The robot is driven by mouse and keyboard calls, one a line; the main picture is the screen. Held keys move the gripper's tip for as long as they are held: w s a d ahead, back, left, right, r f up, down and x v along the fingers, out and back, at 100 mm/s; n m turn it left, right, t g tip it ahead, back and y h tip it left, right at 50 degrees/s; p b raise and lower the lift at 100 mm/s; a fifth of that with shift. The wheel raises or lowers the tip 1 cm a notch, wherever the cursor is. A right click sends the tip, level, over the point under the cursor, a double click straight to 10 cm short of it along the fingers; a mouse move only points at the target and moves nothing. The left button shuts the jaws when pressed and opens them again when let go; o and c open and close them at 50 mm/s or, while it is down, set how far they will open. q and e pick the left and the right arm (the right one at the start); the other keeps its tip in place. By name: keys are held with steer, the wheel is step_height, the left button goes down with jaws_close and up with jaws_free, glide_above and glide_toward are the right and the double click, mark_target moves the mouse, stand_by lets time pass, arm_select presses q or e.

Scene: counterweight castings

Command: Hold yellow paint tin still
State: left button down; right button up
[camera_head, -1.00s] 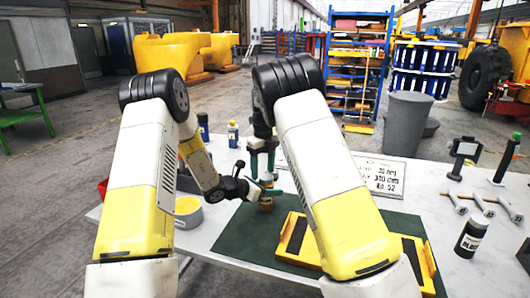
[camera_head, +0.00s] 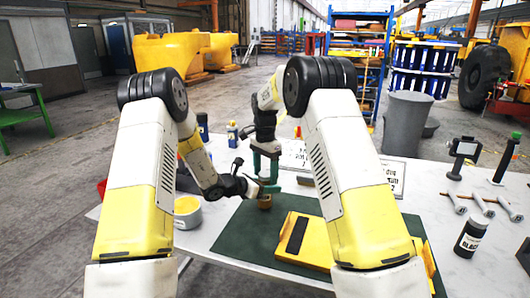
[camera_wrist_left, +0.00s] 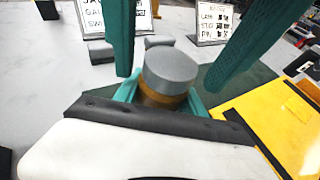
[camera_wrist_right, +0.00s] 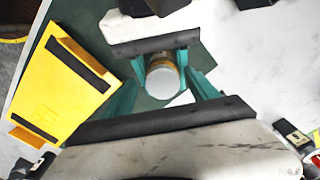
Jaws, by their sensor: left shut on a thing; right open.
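The yellow paint tin (camera_head: 264,203) is small, with an amber-yellow body and a grey lid, and stands on the dark green mat (camera_head: 236,239). It shows close up in the left wrist view (camera_wrist_left: 170,72) and in the right wrist view (camera_wrist_right: 162,78). My left gripper (camera_wrist_left: 163,98) is shut on the tin's body from the side. My right gripper (camera_head: 265,168) is above the tin, pointing down, with its teal fingers open. In the right wrist view its fingers (camera_wrist_right: 163,98) stand on either side of the tin, apart from it.
A yellow casting (camera_head: 300,243) with a black strip lies on the mat beside the tin, partly behind my right arm. A grey tub with a yellow top (camera_head: 187,214) stands at the left. A black bottle (camera_head: 471,238) and metal tools (camera_head: 482,204) are at the right.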

arm_select(q)
steer(key=shift+d, duration=0.1)
arm_select(e)
steer(key=n, duration=0.4)
steer(key=shift+r+n, duration=0.1)
steer(key=shift+n, duration=0.3)
step_height(320, 180, up, 8)
steer(key=shift+f, duration=0.1)
arm_select(q)
steer(key=c, duration=0.6)
jaws_free()
steer(key=shift+s, duration=0.1)
steer(key=v, duration=0.7)
steer(key=shift+s+a, duration=0.15)
steer(key=shift+a, duration=0.2)
steer(key=shift+r, duration=0.1)
